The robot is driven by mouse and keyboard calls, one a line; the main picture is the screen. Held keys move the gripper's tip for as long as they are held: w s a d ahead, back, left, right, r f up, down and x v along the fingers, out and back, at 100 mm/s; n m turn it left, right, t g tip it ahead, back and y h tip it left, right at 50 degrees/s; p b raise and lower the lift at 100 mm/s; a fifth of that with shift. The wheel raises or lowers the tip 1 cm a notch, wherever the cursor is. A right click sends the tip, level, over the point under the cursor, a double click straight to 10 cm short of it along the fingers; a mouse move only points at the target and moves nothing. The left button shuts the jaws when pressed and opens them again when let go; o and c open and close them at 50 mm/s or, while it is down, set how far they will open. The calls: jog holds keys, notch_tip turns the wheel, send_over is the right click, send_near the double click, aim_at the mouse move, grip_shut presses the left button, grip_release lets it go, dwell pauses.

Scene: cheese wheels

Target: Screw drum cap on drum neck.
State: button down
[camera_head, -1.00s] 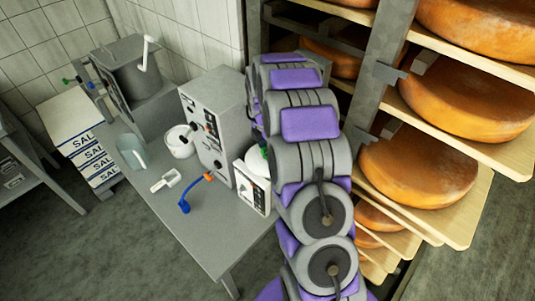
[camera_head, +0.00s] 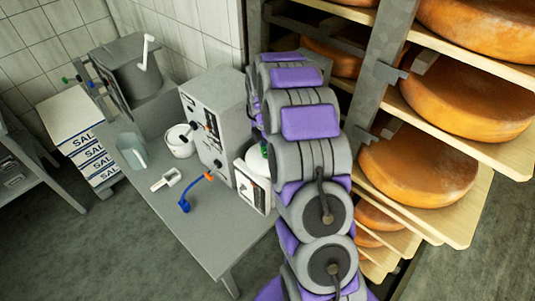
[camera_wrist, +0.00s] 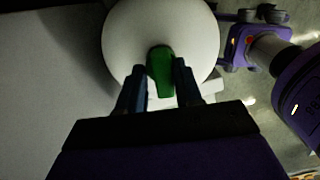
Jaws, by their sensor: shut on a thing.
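The white drum (camera_head: 253,188) with a printed label stands at the right edge of the grey table, partly behind my arm. The green drum cap shows as a small patch (camera_head: 264,150) above the drum. In the wrist view my gripper (camera_wrist: 160,66) is shut on the green cap (camera_wrist: 160,82), with a dark finger on each side. The cap is over the round white drum top (camera_wrist: 130,28), near its middle. The neck is hidden under the cap, so I cannot tell whether they touch or how they engage.
A grey control box (camera_head: 213,120) stands close to the left of the drum. A white pot (camera_head: 181,146), a white scoop (camera_head: 167,180), a blue-handled tool (camera_head: 185,204) and a clear jug (camera_head: 131,153) are on the table (camera_head: 205,240). Shelves of cheese wheels (camera_head: 420,170) stand right of my arm.

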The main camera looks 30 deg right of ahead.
jog(key=shift+s+m+p, duration=0.1)
jog(key=shift+m+p, duration=0.4)
jog(key=shift+m, duration=0.6)
jog(key=c, duration=1.4)
grip_release()
jog(key=shift+a+f, duration=0.1)
jog(key=shift+a, duration=0.05)
jog(key=o, duration=0.5)
jog(key=shift+s, duration=0.1)
jog(key=shift+w+r, duration=0.2)
jog(key=shift+r, duration=0.3)
jog(key=shift+d+r+p, duration=0.2)
jog(key=shift+r+p, duration=0.25)
jog(key=shift+r, duration=0.8)
jog(key=s+a+p, duration=0.1)
jog(key=s+a, duration=0.1)
jog(key=s, duration=0.5)
jog(key=s+a+r+p, duration=0.1)
jog(key=s+a, duration=0.2)
jog(key=s, duration=0.5)
jog(key=shift+s+r, duration=0.25)
jog(key=shift+s, duration=0.05)
